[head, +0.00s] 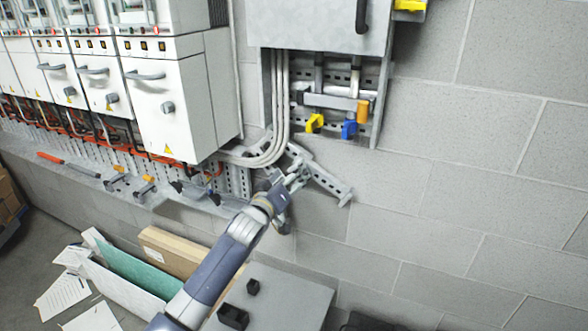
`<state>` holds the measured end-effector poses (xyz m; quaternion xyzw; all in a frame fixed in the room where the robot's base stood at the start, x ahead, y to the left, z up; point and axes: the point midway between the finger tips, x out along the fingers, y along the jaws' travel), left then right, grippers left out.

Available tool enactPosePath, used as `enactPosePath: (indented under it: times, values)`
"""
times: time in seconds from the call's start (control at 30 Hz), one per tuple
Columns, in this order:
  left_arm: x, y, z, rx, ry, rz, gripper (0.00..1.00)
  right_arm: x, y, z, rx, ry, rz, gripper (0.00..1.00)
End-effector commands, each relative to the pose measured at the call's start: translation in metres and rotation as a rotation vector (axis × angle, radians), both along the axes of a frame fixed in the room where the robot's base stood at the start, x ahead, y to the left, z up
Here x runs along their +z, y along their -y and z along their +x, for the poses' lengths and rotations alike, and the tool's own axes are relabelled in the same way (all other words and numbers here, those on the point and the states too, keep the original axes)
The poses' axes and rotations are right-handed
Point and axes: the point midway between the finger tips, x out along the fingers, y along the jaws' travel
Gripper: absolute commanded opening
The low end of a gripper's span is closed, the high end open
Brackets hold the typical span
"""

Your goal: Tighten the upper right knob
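Dark round knobs sit on the white drive cabinet fronts; the rightmost knob (168,107) is on the nearest cabinet. A grey wall box has an open lower bay with a yellow part (315,123), a blue part (349,129) and an orange part (363,110). Another yellow part (410,4) is cut off at the top edge. I cannot tell which is the upper right knob. My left gripper (284,190) is below the wall box, by the grey bracket, apart from these parts. Its fingers blend with the metal behind, so its opening is unclear. My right gripper is not in view.
A grey angled bracket (325,182) sticks out beside my gripper. Grey conduits (280,100) curve down from the wall box. A perforated ledge with red-handled tool (60,161) runs under the cabinets. A grey box top (285,297) and cartons are below. The right wall is bare.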

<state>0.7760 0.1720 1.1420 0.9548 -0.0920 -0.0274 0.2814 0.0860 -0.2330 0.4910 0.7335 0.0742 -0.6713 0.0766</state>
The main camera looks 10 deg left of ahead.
Motion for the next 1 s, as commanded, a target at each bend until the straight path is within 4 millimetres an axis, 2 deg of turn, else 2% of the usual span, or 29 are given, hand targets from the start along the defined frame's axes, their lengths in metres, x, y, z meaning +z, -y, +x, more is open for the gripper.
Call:
enactPosePath:
  times: [0.23, 0.63, 0.67, 0.83, 0.87, 1.0]
  values:
    - [0.001, 0.004, 0.021, -0.001, 0.001, 0.0, 0.67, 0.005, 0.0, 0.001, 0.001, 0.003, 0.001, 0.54]
    - [0.0, 0.005, 0.025, -0.001, 0.001, 0.0, 0.67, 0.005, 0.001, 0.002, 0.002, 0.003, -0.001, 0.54]
    - [0.0, 0.005, 0.025, -0.001, 0.001, 0.0, 0.64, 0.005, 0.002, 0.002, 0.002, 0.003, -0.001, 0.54]
    - [-0.001, 0.005, 0.025, 0.0, 0.0, 0.0, 0.26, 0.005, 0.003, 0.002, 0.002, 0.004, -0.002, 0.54]
    - [0.0, 0.005, 0.025, 0.0, 0.0, 0.0, 0.23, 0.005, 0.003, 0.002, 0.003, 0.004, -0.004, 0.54]
    - [-0.001, 0.005, 0.025, 0.0, 0.0, 0.001, 0.23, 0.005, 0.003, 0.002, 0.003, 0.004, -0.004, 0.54]
